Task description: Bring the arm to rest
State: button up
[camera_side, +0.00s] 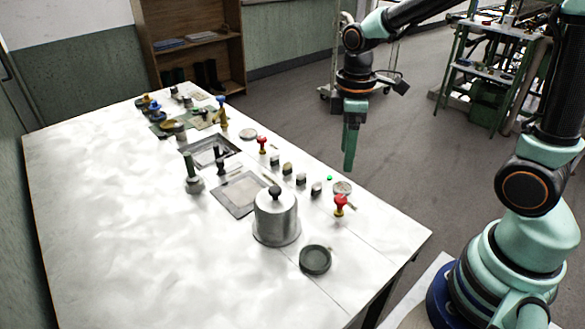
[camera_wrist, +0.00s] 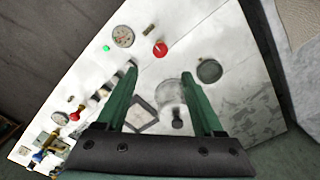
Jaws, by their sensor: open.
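My gripper (camera_side: 349,150) hangs pointing down above the far right edge of the white table (camera_side: 110,220), well clear of its top. In the wrist view the two green fingers of my gripper (camera_wrist: 160,85) stand wide apart with nothing between them touching them. A metal pot with a black knob (camera_side: 275,218) stands on the table below and to the left; it also shows between the fingers in the wrist view (camera_wrist: 172,97).
Near the table's right edge are a dark round dish (camera_side: 315,260), a red-handled stamp (camera_side: 340,205) and several small dark blocks (camera_side: 287,169). A green-handled tool (camera_side: 191,172) stands near a square frame (camera_side: 238,194). The table's left half is bare. A shelf (camera_side: 195,45) stands behind.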

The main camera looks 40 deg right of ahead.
jog(key=shift+r, duration=0.25)
jog(key=s+r+m+t, duration=0.5)
jog(key=r+m, duration=0.3)
jog(key=r, duration=0.1)
jog(key=shift+a+m+t, duration=0.25)
jog(key=shift+m+t, duration=0.05)
jog(key=shift+m, duration=0.1)
